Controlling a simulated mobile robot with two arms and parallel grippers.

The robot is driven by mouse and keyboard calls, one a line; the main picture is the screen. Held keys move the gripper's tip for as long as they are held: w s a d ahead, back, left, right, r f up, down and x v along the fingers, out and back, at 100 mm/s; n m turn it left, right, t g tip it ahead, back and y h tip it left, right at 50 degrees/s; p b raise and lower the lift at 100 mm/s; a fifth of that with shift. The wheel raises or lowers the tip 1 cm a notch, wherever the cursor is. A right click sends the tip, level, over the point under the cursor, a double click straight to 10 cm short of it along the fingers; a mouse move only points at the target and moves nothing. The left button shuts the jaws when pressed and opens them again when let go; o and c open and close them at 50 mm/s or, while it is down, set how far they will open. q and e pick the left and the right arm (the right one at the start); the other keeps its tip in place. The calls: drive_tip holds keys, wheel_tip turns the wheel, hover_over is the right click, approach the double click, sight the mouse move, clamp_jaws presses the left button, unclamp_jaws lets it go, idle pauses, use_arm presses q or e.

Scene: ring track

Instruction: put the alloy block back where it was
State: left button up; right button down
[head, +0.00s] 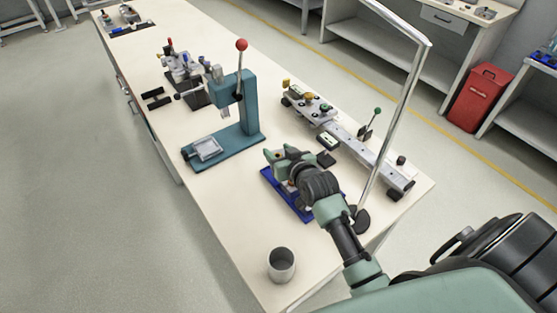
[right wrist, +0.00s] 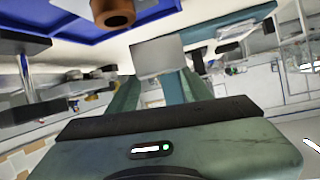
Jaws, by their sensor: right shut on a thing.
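My right gripper (head: 280,156) is above the blue tray (head: 268,178), its green fingers pointing left toward the teal press. In the right wrist view, its jaws are shut on a plain grey block (right wrist: 159,55), which appears to be the alloy block. In the head view the block is hidden by the gripper. The tray also shows in the right wrist view (right wrist: 65,27), with a copper-coloured cylinder (right wrist: 118,14) on it. My left gripper is in neither view.
A grey rail fixture (head: 365,160) lies to the right. A metal cup (head: 281,265) stands at the near edge. Bare tabletop (head: 225,205) lies between cup and press.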

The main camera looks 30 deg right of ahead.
drive_tip(key=shift+f, duration=1.85)
drive_tip(key=shift+f, duration=0.15)
drive_tip(key=c, duration=0.6)
unclamp_jaws()
drive_tip(key=shift+c, duration=0.2)
drive_tip(key=shift+r, duration=0.2)
drive_tip(key=v, duration=1.2)
drive_tip(key=shift+b, duration=0.3)
drive_tip(key=shift+s+d+f, duration=0.1)
drive_tip(key=shift+s+f, duration=0.05)
